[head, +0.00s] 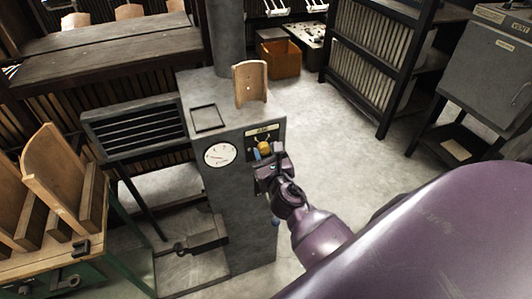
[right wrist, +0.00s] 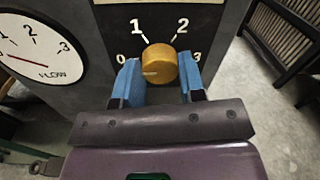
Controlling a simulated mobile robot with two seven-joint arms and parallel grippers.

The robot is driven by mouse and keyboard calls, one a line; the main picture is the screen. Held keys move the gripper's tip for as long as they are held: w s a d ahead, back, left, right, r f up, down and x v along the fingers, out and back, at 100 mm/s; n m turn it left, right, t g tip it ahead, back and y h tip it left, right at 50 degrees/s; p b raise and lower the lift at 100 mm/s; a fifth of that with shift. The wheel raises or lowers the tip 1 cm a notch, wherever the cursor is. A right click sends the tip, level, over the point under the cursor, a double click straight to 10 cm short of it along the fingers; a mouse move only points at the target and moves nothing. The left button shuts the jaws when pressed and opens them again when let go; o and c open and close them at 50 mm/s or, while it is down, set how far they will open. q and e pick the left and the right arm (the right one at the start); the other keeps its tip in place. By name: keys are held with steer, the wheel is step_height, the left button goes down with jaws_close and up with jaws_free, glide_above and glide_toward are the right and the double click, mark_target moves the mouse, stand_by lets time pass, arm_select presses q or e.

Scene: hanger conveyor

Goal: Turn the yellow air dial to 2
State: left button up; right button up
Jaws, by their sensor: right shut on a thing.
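The yellow air dial (right wrist: 160,60) sits on a black plate with the marks 0, 1, 2 and 3 around it. In the head view the dial (head: 264,147) is on the front of a grey metal column. My right gripper (right wrist: 160,70) has its blue fingers on the left and right sides of the dial and is shut on it. It also shows in the head view (head: 266,153), in front of the plate. A pale mark on the dial's face seems to point left, toward 0. My left gripper is not in view.
A round white flow gauge (head: 220,154) is left of the dial; in the wrist view the gauge (right wrist: 40,48) has a red needle near its low end. A curved wooden piece (head: 250,82) stands on the column's top. Floor right of the column is clear.

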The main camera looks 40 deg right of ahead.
steer(key=shift+m, duration=0.7)
steer(key=m+p, duration=0.1)
steer(key=m, duration=0.7)
steer(key=shift+m, duration=0.3)
steer(key=m+y+p, duration=0.1)
steer(key=m, duration=0.4)
steer(key=shift+r, duration=0.1)
steer(key=m+p, duration=0.1)
steer(key=m, duration=0.4)
steer(key=shift+m+p, duration=0.4)
steer(key=shift+m+y, duration=0.3)
steer(key=shift+m, duration=0.2)
steer(key=shift+m+p, duration=0.3)
steer(key=shift+m, duration=0.3)
